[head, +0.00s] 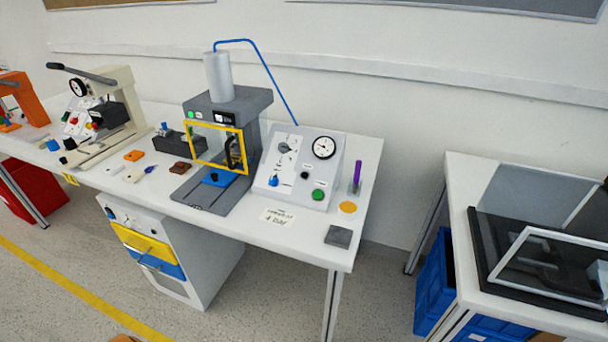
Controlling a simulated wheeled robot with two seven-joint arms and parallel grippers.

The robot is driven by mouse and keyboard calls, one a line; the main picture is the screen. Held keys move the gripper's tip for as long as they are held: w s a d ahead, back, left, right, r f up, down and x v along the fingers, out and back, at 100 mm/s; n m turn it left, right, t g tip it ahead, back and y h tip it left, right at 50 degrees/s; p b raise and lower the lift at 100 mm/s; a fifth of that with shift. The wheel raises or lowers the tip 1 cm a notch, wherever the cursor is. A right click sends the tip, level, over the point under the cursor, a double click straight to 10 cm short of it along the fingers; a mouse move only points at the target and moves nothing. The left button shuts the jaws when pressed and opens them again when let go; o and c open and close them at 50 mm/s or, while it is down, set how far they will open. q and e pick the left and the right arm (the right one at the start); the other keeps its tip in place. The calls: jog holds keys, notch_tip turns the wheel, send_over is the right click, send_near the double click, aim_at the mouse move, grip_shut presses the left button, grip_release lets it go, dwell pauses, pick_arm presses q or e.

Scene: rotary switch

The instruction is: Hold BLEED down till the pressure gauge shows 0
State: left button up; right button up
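A sloped light-grey control panel (296,160) stands on the white workbench, right of a grey press (222,150). The round pressure gauge (324,147) is at its upper right; its needle reading is too small to tell. The panel carries a grey rotary switch (284,147), a small black button or knob (305,175), a blue knob (273,180) and a large green button (318,194). The labels are too small to read, so I cannot tell which control is BLEED. Neither of my grippers is in view, and nothing touches the panel.
A purple item stands in a clear holder (356,180) right of the panel. An orange disc (348,207), a paper sign (277,217) and a grey block (339,236) lie in front. A blue hose (270,70) runs behind the panel. Another table (465,170) stands at right.

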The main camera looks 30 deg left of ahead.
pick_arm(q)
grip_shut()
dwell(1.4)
